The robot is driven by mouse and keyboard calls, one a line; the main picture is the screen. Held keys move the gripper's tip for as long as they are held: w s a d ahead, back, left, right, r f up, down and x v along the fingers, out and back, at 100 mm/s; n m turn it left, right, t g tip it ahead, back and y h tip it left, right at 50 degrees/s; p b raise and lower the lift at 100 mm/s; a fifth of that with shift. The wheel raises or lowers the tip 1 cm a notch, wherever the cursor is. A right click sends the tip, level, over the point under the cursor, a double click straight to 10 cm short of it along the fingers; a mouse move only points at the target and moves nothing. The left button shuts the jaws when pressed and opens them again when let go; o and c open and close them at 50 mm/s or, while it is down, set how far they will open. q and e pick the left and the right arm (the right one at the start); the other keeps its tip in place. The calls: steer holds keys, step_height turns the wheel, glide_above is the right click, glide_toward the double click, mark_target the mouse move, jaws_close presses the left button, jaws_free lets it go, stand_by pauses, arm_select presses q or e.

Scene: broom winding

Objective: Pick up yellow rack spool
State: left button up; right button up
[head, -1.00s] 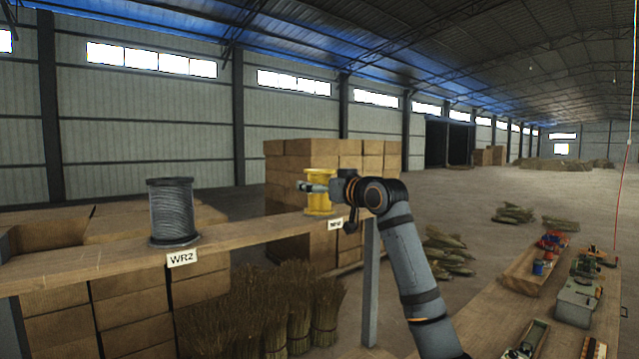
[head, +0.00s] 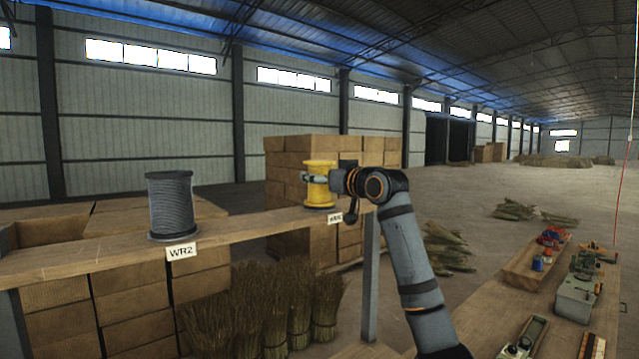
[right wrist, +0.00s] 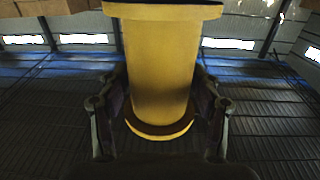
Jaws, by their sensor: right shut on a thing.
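The yellow spool (head: 319,168) stands upright at the right end of the wooden shelf (head: 110,253) in the head view. My right gripper (head: 318,178) reaches across it from the right and is shut on its core. In the right wrist view the yellow spool (right wrist: 158,65) fills the middle, with a finger of my right gripper (right wrist: 158,100) on each side. The spool's base is at the shelf top; I cannot tell whether a small gap lies under it. My left gripper is not in view.
A grey wire spool (head: 171,205) stands farther left on the shelf above a WR2 label (head: 181,252). Stacked cartons (head: 290,155) are behind the yellow spool. Broom bundles (head: 270,300) stand below. A workbench (head: 480,300) with tools is at right.

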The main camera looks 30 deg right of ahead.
step_height(320, 180, up, 2)
steer(key=shift+r+b, duration=0.1)
steer(key=shift+b, duration=0.45)
steer(key=s+a+r+b, duration=0.1)
steer(key=s+r+b, duration=0.5)
steer(key=s+r, duration=0.4)
steer(key=s, duration=0.4)
steer(key=shift+a, duration=0.15)
steer(key=shift+w, duration=0.1)
